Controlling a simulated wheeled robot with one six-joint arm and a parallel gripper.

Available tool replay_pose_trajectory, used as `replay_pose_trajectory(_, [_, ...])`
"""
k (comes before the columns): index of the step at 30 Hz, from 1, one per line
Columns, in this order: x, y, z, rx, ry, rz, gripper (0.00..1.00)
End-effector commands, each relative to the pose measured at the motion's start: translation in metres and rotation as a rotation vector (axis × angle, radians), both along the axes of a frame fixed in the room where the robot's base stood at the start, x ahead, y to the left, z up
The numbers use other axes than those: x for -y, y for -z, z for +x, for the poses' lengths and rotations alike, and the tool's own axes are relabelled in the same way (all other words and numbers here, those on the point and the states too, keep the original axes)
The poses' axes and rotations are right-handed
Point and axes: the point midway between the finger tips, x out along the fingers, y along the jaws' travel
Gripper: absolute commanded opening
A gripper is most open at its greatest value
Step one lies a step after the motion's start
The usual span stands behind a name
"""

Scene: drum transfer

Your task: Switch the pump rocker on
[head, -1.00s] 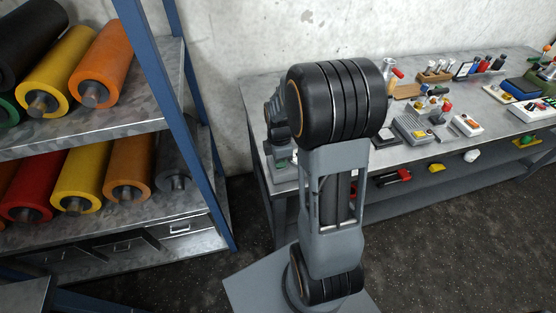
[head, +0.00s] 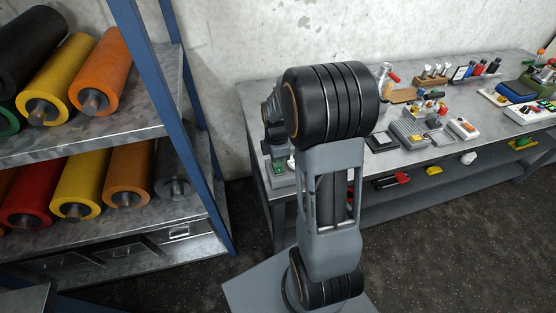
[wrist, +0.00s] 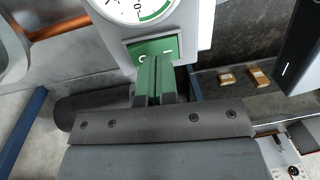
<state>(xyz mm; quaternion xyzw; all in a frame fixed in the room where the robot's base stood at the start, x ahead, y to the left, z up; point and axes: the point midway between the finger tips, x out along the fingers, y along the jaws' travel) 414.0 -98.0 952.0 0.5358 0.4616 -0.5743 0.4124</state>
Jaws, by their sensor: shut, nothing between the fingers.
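The pump rocker (wrist: 170,44) is a green switch face with white marks, set in a pale housing (wrist: 196,22) just below a round dial gauge (wrist: 140,8) in the wrist view. My gripper (wrist: 155,60) has its two green fingers together with nothing between them. The fingertips overlap the lower part of the rocker in the picture; I cannot tell whether they touch it. The fingers hide part of its face. In the head view a small green part (head: 279,168) shows at the bench's left end, beside my arm, and my fingers cannot be made out.
The workbench (head: 262,195) runs to the right and carries several devices and tools, including a grey box (head: 410,133) and a white unit (head: 462,129). A blue-framed rack (head: 160,70) with coloured rolls stands at left. Dark floor lies in front.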

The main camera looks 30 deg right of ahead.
Motion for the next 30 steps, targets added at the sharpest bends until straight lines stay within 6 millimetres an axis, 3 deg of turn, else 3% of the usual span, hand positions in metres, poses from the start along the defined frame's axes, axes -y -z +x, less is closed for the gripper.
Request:
replay_pose_trajectory(6, [-0.003, -0.046, -0.003, 0.002, -0.004, 0.000, 0.00])
replay_pose_trajectory(8, [-0.003, -0.050, -0.004, 0.007, -0.004, -0.002, 0.00])
replay_pose_trajectory(18, [-0.004, -0.109, -0.013, 0.004, -0.002, -0.001, 0.00])
replay_pose_trajectory(24, [-0.005, -0.127, -0.015, 0.002, -0.002, 0.000, 0.00])
replay_pose_trajectory(30, [-0.005, -0.133, -0.016, 0.000, -0.002, 0.000, 0.00])
